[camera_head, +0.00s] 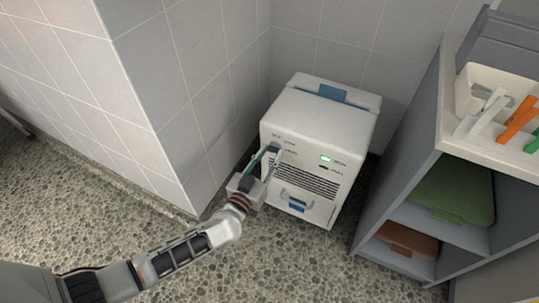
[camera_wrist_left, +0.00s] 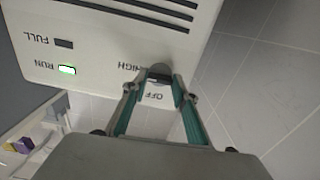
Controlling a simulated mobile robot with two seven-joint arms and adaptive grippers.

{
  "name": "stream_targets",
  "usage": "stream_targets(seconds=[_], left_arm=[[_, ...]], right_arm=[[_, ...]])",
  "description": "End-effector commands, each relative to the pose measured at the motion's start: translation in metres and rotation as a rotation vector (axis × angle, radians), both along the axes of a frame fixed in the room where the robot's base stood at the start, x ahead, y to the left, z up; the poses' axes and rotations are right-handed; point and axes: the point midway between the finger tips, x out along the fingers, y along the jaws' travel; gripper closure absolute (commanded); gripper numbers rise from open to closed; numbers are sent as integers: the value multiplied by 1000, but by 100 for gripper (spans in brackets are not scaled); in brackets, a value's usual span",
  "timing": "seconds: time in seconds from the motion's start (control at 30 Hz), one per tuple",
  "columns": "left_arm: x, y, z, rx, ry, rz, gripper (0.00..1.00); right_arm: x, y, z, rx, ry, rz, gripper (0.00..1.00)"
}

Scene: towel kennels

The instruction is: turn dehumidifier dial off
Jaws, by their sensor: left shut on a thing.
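The white dehumidifier (camera_head: 318,120) stands on the floor in the tiled corner. Its green RUN light (camera_head: 326,158) is lit; in the left wrist view the RUN light (camera_wrist_left: 67,70) also glows, and the FULL lamp (camera_wrist_left: 64,44) is dark. The grey dial (camera_wrist_left: 159,71) sits near the HIGH and OFF labels, which appear upside down. My left gripper (camera_head: 272,150) reaches the front panel from the left. In the wrist view its teal fingers (camera_wrist_left: 159,82) are shut on the dial, one on each side. The fingers partly hide the dial, and I cannot tell its exact setting. My right gripper is not in view.
A tiled wall corner (camera_head: 165,100) stands close on the left of my left arm. The speckled floor in front is clear.

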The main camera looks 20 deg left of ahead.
Motion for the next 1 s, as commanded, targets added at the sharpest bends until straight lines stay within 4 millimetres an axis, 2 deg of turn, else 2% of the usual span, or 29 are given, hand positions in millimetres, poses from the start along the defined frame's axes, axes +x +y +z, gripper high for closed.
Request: stream_targets(seconds=[0.27,0.53,1.0], left_arm=[[0,0,2,-165,5,0,94],[0,0,1,-415,13,0,94],[0,0,0,-859,30,0,94]], right_arm=[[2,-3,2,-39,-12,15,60],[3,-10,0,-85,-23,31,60],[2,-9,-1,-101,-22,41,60]])
